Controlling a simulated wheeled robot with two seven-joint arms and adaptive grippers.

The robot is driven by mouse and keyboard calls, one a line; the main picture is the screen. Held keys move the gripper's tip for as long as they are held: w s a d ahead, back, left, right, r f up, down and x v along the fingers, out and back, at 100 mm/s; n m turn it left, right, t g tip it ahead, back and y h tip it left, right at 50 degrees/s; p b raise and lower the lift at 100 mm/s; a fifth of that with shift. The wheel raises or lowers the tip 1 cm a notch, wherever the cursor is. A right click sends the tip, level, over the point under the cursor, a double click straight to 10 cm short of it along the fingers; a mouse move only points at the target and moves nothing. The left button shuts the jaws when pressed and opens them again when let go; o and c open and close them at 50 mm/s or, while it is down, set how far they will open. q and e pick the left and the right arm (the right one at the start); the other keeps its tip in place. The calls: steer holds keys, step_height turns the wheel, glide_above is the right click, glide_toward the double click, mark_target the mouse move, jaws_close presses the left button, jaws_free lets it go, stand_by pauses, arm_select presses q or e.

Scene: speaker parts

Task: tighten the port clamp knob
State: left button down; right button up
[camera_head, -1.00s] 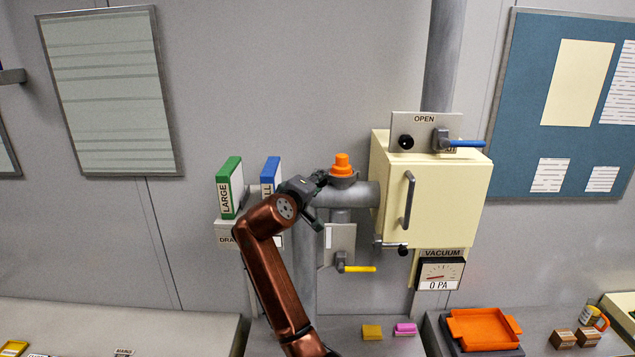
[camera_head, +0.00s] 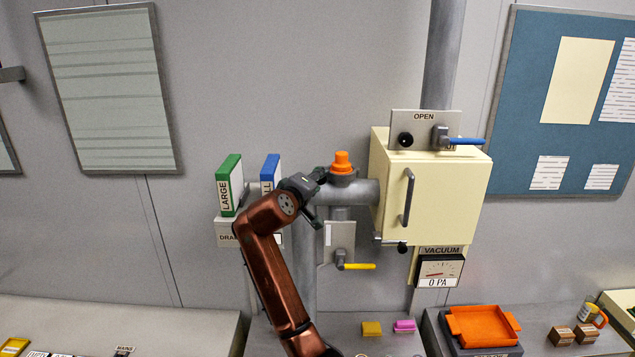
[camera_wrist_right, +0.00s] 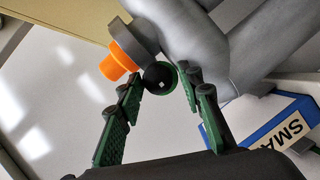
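A round black knob (camera_wrist_right: 159,78) shows in the right wrist view, beside a grey flange under an orange cap (camera_wrist_right: 120,62). I take it as the port clamp knob. In the head view the orange cap (camera_head: 342,163) stands on the grey port pipe (camera_head: 350,192), and the knob is hidden or too small there. My right gripper (camera_head: 322,182) is at the left end of that pipe. Its green fingertips (camera_wrist_right: 163,80) lie on both sides of the knob, close to it. I cannot tell whether both press on it. My left gripper is not in view.
Green (camera_head: 229,187) and blue (camera_head: 270,174) binders stand left of my gripper. A cream chamber (camera_head: 450,190) is right of the pipe. A yellow-handled valve (camera_head: 355,267) is below. An orange tray (camera_head: 483,328) stands on the bench. The wall above the pipe is clear.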

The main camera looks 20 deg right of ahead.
steer(key=shift+a, duration=0.1)
steer(key=v, duration=1.2)
